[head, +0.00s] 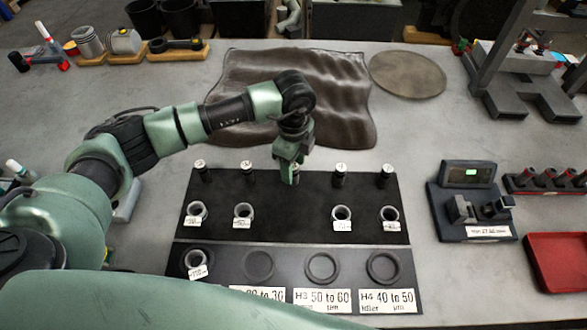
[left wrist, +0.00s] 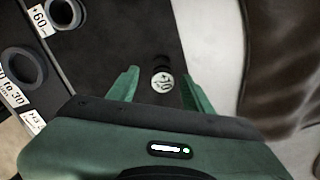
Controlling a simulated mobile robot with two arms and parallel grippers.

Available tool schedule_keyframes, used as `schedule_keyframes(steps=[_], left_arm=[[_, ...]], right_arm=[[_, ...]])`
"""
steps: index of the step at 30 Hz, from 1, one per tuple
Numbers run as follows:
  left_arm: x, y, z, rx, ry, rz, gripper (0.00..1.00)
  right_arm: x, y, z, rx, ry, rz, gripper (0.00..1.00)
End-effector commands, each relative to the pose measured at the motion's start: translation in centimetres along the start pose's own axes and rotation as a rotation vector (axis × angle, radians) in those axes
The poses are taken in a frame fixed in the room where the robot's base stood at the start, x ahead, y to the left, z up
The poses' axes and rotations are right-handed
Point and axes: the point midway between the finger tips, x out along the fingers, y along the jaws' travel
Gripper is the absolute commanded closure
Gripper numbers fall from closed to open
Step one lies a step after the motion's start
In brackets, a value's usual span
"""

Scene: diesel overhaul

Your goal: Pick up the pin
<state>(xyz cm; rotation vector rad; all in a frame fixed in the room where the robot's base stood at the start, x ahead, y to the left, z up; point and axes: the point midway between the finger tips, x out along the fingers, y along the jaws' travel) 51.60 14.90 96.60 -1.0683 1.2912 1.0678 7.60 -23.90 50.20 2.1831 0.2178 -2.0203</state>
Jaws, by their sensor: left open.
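Several dark pins with pale round tops stand in a row along the back of a black mat (head: 270,193). My left gripper (head: 292,168) points down over the middle pin (head: 294,180) of that row and partly hides it. In the left wrist view the same pin's round white top (left wrist: 162,82), with a marking on it, shows between the two green fingers of my left gripper (left wrist: 159,78). The fingers are open, with a gap visible on each side of the pin. Other pins stand left (head: 246,171) and right (head: 340,175) of it. My right gripper is not in view.
Labelled rings (head: 342,213) stand in front of the pins. A wavy brown cloth (head: 340,100) lies behind. A gauge stand (head: 470,215) and a red tray (head: 558,262) are at the right. Table between mat and stand is clear.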

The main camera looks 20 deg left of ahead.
Motion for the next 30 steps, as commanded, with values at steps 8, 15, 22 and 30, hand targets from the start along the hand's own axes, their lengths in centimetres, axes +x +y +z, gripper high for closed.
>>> schedule_keyframes(steps=[8,15,22,30], left_arm=[[2.7,-0.1,-0.1,0.001,0.0,0.001,0.49],[2.8,-0.1,-0.1,0.0,0.0,0.0,0.61],[2.8,-0.1,-0.1,0.0,0.0,0.0,1.0],[2.7,-0.2,-0.1,0.0,0.001,-0.001,1.0]], right_arm=[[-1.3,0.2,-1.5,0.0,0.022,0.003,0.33],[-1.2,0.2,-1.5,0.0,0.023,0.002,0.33],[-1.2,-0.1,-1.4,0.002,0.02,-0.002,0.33],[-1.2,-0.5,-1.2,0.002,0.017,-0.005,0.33]])
